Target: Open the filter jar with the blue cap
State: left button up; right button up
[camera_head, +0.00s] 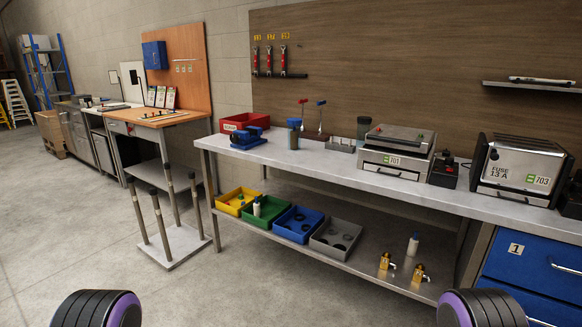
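A jar with a blue cap (294,132) stands upright on the pale workbench top (330,166), left of its middle. Its body looks dark and see-through; the cap sits on its top. A similar jar with a dark green-grey cap (363,128) stands further right at the back of the bench. Neither gripper is in view. Only rounded black and purple parts of my own arms show at the bottom left and bottom right, well away from the jar.
A blue vise-like tool (247,139) and red bin (237,122) stand left of the jar. Two upright tools and a grey tray (341,145) stand right of it, then a press-like appliance (399,152) and toaster (518,170).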

aim_at(293, 132)
jog(key=u, duration=1.05)
jog(key=i, duration=3)
jog(key=z, duration=2.15)
